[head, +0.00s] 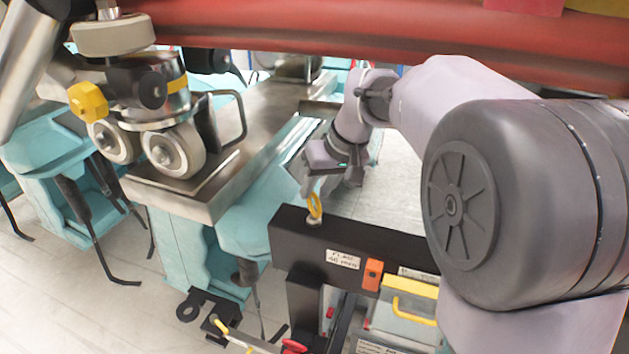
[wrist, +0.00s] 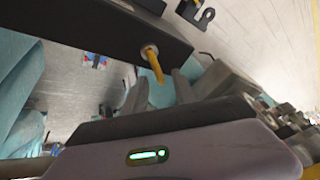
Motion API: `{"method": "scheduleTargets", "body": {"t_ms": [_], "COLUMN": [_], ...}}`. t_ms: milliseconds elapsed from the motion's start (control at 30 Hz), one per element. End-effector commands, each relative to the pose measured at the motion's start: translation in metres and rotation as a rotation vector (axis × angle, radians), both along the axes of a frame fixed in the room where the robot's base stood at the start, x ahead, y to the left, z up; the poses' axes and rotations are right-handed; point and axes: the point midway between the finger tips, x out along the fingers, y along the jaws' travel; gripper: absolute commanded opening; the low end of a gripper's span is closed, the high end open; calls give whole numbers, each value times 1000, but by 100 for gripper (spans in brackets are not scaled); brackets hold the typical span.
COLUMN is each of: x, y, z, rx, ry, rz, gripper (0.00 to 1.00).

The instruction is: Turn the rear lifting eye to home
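A yellow lifting eye (head: 315,206) stands on a pale collar at the left end of a black beam (head: 300,238). In the wrist view the eye (wrist: 154,66) shows nearly edge-on, sticking out from the beam (wrist: 95,28). My gripper (head: 330,180) is just above and behind the eye in the head view. In the wrist view the two grey fingers of my gripper (wrist: 158,85) are apart, with the eye's free end at the gap between their tips. Nothing is gripped. I cannot tell whether a finger touches the eye.
A red rail (head: 380,42) crosses above. A wheeled bogie (head: 165,115) stands on a metal-topped teal stand (head: 185,200) at left. Pale floor (head: 400,200) lies open beyond the beam.

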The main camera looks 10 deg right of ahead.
Motion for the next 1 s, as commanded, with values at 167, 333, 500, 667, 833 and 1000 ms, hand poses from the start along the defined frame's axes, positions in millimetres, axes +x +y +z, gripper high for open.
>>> {"method": "scheduleTargets", "body": {"t_ms": [167, 333, 500, 667, 833, 1000], "x": [0, 0, -1, -1, -1, -2], "y": [0, 0, 0, 0, 1, 3], "z": [0, 0, 0, -1, -2, -3], "rx": [0, 1, 0, 1, 0, 1], "ry": [0, 1, 0, 0, 0, 0], "rz": [0, 1, -1, -23, -96, -227], "gripper": [23, 0, 0, 0, 0, 0]}}
